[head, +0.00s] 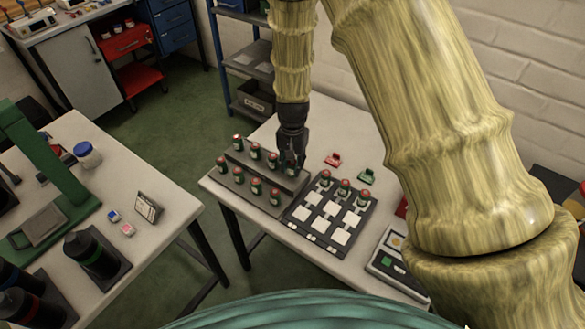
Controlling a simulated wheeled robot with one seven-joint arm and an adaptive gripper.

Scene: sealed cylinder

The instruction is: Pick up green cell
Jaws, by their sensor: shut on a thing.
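My gripper (290,164) is over the right end of the back row of a grey stepped rack (228,182) on the table. It is shut on a green cell (291,171), which is partly hidden by the fingers. I cannot tell whether this cell is still seated in the rack or slightly raised. Three similar cells (345,187) stand along the back of a dark tray (322,235) with white squares.
A red clip-like piece (333,160) and a green one (367,176) lie behind the tray. A device with a green button (387,260) is at the tray's right. A second table (150,185) stands at left, across a floor gap.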

